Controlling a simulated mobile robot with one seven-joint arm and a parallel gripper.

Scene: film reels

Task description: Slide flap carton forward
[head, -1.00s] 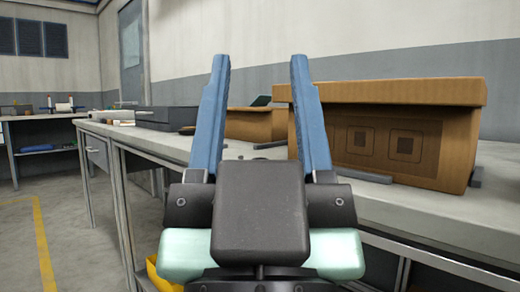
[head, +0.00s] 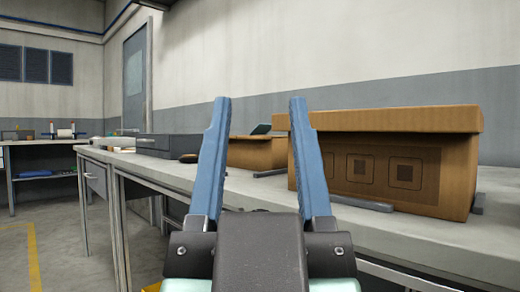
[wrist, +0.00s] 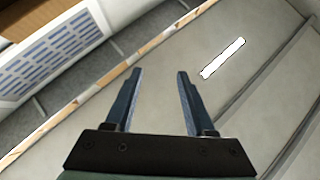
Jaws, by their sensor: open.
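A large brown cardboard carton (head: 456,172) with an overhanging lid and printed dark squares stands upright on the workbench at the right. A smaller brown carton (head: 258,153) stands behind it, partly hidden by my right finger. I cannot tell which one is the flap carton. My gripper (head: 259,100) points upward in front of the bench, its two blue fingers spread and empty. In the head view its right finger overlaps the large carton's left edge; no contact is evident. The wrist view shows the open fingers (wrist: 160,73) with nothing between them and neither carton.
The grey workbench (head: 400,222) runs away to the left. Dark bars (head: 361,203) lie beside the large carton. A dark flat case (head: 168,146) sits farther along. Another table (head: 42,145) is at the far left. Open floor (head: 60,240) lies left of the bench.

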